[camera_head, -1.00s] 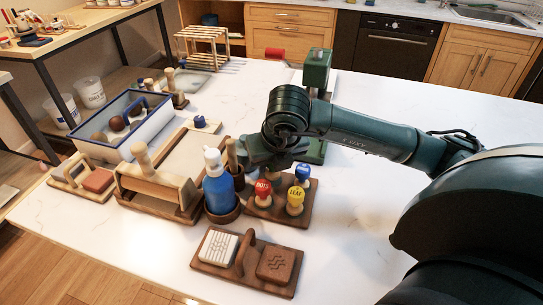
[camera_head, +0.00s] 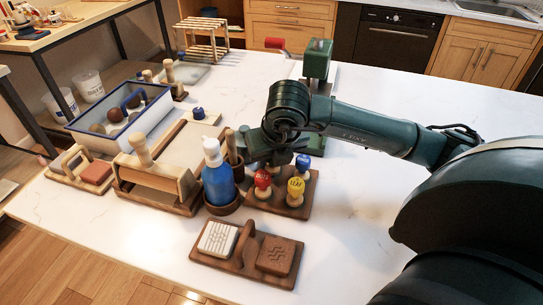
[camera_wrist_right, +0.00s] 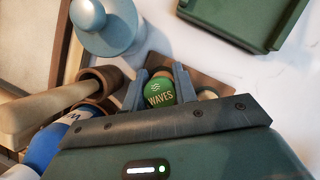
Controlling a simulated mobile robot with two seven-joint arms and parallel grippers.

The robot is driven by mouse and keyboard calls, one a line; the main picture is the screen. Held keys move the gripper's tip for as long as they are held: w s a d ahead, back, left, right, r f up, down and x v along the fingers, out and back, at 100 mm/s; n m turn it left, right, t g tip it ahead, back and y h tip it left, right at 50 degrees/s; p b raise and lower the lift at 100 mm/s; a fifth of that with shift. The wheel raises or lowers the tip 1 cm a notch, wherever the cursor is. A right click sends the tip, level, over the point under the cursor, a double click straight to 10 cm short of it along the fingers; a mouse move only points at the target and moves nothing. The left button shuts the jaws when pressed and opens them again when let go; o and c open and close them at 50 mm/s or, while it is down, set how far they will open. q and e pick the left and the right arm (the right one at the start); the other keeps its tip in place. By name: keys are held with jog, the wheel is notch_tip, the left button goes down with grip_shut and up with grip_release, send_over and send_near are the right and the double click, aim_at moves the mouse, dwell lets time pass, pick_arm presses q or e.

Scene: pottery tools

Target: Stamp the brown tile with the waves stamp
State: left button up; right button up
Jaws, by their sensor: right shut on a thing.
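A green stamp marked WAVES (camera_wrist_right: 159,94) is between the two fingers of my right gripper (camera_wrist_right: 161,78) in the right wrist view. The fingers are shut on its knob. In the head view my right gripper (camera_head: 264,158) is over the back left of the stamp rack, and its wrist hides the waves stamp. A brown square tile (camera_head: 275,257) with dark zigzag marks on top lies on a wooden tray (camera_head: 246,268) at the front, beside a patterned white tile (camera_head: 217,238). My left gripper is out of view.
Red (camera_head: 262,179), yellow (camera_head: 296,185) and blue (camera_head: 302,161) stamps stand in the wooden rack (camera_head: 294,209). A blue bottle (camera_head: 217,184) stands close to its left. A handle (camera_head: 248,237) rises between the tiles. The white table (camera_head: 350,240) is clear on the right.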

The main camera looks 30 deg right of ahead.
jog(key=o, duration=1.1)
jog(key=shift+f, duration=0.1)
jog(key=v, duration=1.3)
jog(key=shift+s, duration=0.1)
